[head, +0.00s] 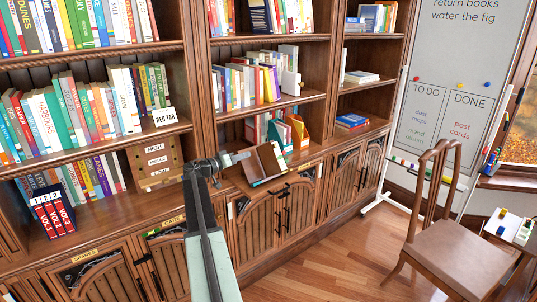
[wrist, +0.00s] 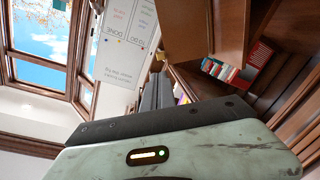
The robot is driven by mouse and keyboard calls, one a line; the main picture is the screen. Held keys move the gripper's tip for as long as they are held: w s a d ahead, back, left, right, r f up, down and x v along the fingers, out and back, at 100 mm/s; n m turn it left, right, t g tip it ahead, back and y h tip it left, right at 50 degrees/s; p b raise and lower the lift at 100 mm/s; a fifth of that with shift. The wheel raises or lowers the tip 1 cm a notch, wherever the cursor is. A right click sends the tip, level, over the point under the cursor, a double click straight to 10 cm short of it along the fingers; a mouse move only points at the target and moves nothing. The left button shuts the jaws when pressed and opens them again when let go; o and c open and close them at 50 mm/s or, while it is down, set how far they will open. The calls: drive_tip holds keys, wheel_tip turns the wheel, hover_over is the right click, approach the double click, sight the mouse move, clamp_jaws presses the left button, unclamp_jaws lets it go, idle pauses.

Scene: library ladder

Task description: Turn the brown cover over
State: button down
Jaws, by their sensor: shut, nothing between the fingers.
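The brown cover (head: 268,158) belongs to a book that stands partly open on the ledge of the bookcase, with a thin pale and teal edge at its foot. In the wrist view, a large brown panel (wrist: 230,28) at the top, right of the fingers, looks like this cover close up. My gripper (head: 243,156) is shut and empty, its tip just left of the cover in the head view. I cannot tell whether it touches the cover. In the wrist view my gripper (wrist: 158,88) shows as two dark fingers side by side. The pages are mostly hidden.
A brown box with labels (head: 155,163) stands left of my arm, near red numbered volumes (head: 52,210). An orange and green file holder (head: 297,132) stands behind the book. A whiteboard (head: 450,100) and a wooden chair (head: 455,210) are at the right. The floor (head: 340,255) before the cabinets is clear.

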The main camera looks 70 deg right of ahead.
sight(273, 146)
drive_tip(key=b+x, duration=0.1)
drive_tip(key=x, duration=1.2)
drive_tip(key=shift+s+d, duration=0.2)
drive_tip(key=shift+d, duration=0.1)
